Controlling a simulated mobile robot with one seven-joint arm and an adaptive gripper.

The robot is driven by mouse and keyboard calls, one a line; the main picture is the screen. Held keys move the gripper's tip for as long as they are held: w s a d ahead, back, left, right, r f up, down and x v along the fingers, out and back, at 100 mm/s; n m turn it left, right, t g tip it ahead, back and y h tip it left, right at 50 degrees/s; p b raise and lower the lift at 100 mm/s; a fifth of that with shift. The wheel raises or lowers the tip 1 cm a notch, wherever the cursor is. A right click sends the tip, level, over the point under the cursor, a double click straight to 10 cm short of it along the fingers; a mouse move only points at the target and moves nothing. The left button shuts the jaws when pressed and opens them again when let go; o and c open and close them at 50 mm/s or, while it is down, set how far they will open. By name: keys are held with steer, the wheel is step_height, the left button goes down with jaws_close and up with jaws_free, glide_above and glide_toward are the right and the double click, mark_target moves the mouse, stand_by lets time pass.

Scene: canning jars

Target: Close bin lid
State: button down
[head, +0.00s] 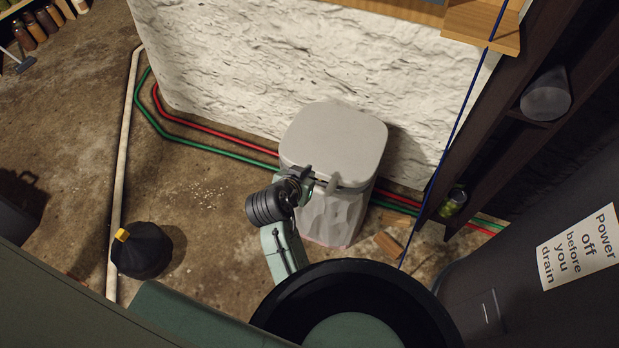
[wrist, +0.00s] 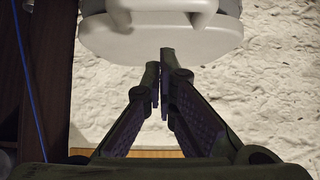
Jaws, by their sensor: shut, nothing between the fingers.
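A light grey bin (head: 331,217) with a crumpled-looking body stands by the white stone wall. Its rounded grey lid (head: 335,138) lies over the top and looks flat or nearly flat; I cannot tell whether a small gap is left under it. A tab (head: 333,183) sticks out at its front edge. My gripper (head: 312,175) is shut and empty at the lid's front left edge. In the wrist view the shut fingertips (wrist: 162,54) overlap the edge of the pale lid (wrist: 120,42); whether they touch it is unclear.
Red and green pipes (head: 222,134) run along the wall behind the bin. A dark shelf (head: 500,110) is at right, and wood pieces (head: 388,244) lie near the bin. Floor left of the bin is mostly clear.

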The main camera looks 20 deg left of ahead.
steer(key=f, duration=0.2)
steer(key=w+f, duration=0.1)
steer(key=f, duration=0.1)
steer(key=shift+w+f+p, duration=0.1)
steer(key=shift+f+p, duration=0.25)
step_height(320, 180, down, 5)
steer(key=b, duration=0.3)
step_height(320, 180, up, 11)
steer(key=shift+s+f, duration=0.15)
steer(key=shift+s, duration=0.3)
